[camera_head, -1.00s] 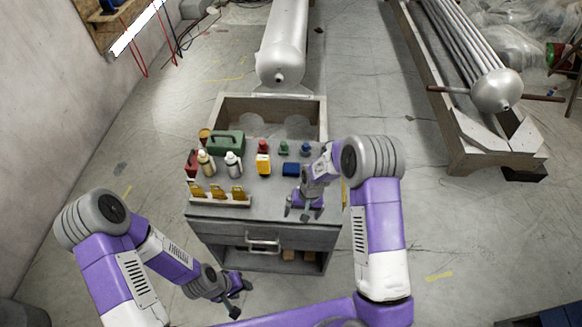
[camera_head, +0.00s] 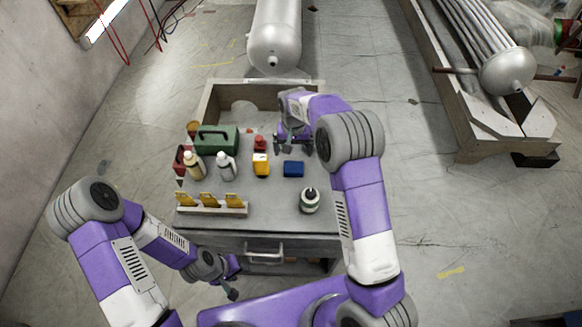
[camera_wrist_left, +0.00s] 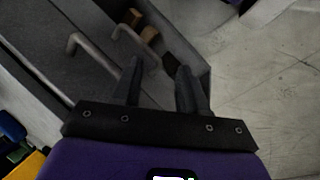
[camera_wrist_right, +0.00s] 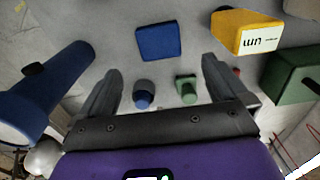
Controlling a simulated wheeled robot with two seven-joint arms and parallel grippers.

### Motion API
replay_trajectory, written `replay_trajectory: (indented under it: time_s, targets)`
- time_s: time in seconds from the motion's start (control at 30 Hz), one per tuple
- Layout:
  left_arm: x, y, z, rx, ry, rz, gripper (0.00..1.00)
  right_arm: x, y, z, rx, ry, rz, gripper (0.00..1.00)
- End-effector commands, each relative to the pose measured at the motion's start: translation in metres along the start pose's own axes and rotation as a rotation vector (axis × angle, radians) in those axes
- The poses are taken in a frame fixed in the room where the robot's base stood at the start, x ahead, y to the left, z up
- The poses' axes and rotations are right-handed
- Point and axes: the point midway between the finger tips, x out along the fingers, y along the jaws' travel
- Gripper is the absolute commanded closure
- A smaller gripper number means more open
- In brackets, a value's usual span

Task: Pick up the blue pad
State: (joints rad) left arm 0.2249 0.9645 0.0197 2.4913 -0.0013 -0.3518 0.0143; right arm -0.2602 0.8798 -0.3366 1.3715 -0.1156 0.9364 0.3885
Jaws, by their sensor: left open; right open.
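The blue pad (camera_head: 293,169) lies flat on the grey cabinet top, right of a yellow box. In the right wrist view the blue pad (camera_wrist_right: 158,42) shows beyond the fingertips, apart from them. My right gripper (camera_head: 293,148) is open and empty, just behind the pad over the back of the top. In its wrist view a small blue item (camera_wrist_right: 144,94) and a small green item (camera_wrist_right: 187,90) show between the open fingers. My left gripper (camera_head: 234,284) is open and empty, low in front of the cabinet; its wrist view shows the cabinet handles (camera_wrist_left: 90,50).
The yellow box (camera_head: 261,166), a green toolbox (camera_head: 217,140), bottles (camera_head: 226,167) and a yellow-tool rack (camera_head: 212,206) crowd the left of the top. A white-and-dark bottle (camera_head: 310,200) stands at front right. A blue cylindrical object (camera_wrist_right: 50,80) shows in the right wrist view.

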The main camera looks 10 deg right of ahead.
Motion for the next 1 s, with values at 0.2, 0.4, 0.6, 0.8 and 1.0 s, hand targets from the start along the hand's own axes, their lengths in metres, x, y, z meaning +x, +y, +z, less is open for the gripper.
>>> replay_trajectory:
  time_s: [0.2, 0.4, 0.6, 0.8, 1.0]
  targets:
    - [0.017, -0.006, -0.001, 0.0, 0.001, 0.0, 0.57, 0.022, 0.0, 0.0, 0.0, -0.001, 0.0, 0.0]
    - [0.02, -0.007, -0.001, 0.0, 0.001, 0.0, 0.57, 0.041, 0.001, 0.001, 0.001, -0.002, 0.0, 0.0]
    - [0.029, -0.011, -0.002, 0.0, 0.001, 0.0, 0.57, 0.065, 0.003, 0.007, 0.0, -0.003, 0.0, 0.0]
    - [0.035, -0.013, -0.002, 0.0, 0.001, 0.0, 0.57, 0.09, 0.003, 0.008, 0.0, -0.001, 0.0, 0.0]
    - [0.034, -0.013, -0.002, 0.0, 0.001, 0.0, 0.57, 0.09, 0.003, 0.008, 0.0, 0.001, -0.001, 0.0]
